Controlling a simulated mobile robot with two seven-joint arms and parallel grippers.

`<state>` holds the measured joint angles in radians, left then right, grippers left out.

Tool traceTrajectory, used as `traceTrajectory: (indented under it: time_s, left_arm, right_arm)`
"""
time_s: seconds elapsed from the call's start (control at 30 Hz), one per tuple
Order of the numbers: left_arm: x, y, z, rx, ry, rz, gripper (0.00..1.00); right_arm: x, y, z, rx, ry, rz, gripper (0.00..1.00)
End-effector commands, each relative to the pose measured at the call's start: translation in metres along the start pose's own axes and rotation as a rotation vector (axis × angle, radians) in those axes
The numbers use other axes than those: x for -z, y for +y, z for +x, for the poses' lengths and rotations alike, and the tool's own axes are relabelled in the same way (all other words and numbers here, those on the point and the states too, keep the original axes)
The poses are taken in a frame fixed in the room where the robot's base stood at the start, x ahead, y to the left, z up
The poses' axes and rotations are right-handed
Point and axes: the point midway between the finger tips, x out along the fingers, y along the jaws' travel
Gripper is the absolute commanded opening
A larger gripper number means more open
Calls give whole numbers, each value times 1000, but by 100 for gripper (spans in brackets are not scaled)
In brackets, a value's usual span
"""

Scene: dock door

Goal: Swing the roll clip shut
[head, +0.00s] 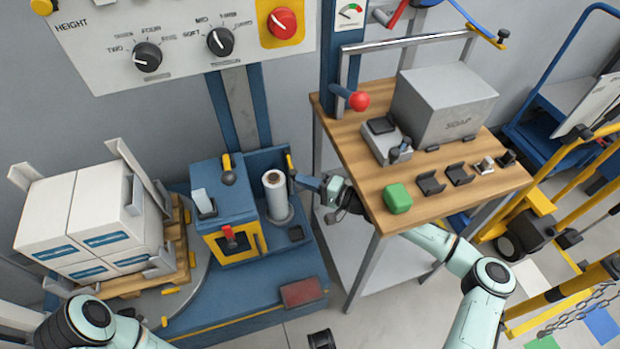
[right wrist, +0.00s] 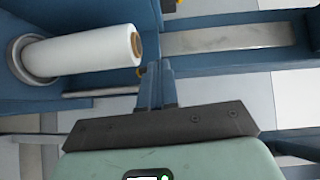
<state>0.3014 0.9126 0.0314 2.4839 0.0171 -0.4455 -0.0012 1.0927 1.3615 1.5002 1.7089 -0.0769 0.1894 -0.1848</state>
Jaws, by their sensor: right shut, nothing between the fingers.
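The white film roll (head: 275,194) stands upright in the blue wrapping machine; it also shows in the right wrist view (right wrist: 85,52). A dark piece with a yellow end (head: 290,162) stands just right of the roll and may be the roll clip. I cannot tell how far it is swung. My right gripper (head: 299,181) is shut and empty, its fingertips close to this dark piece, right of the roll. In the right wrist view the closed fingers (right wrist: 155,78) hide part of what lies behind them. Whether they touch it is unclear. My left gripper is out of view.
A wooden-topped table (head: 450,205) with a grey box (head: 442,102) and a green block (head: 397,198) stands right of the roll, close to my right arm. White cartons (head: 90,220) sit on a pallet at left. A control panel (head: 185,40) hangs above.

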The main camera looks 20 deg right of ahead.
Motion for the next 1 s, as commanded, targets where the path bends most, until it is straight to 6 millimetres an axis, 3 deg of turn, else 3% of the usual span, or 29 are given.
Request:
traceTrajectory:
  time_s: [0.53, 1.0]
  left_arm:
    - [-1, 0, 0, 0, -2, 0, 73]
    - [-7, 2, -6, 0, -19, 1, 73]
  right_arm:
    - [-1, 0, -2, 0, 0, 0, 0]
    - [0, 0, -68, 0, 1, 0, 0]
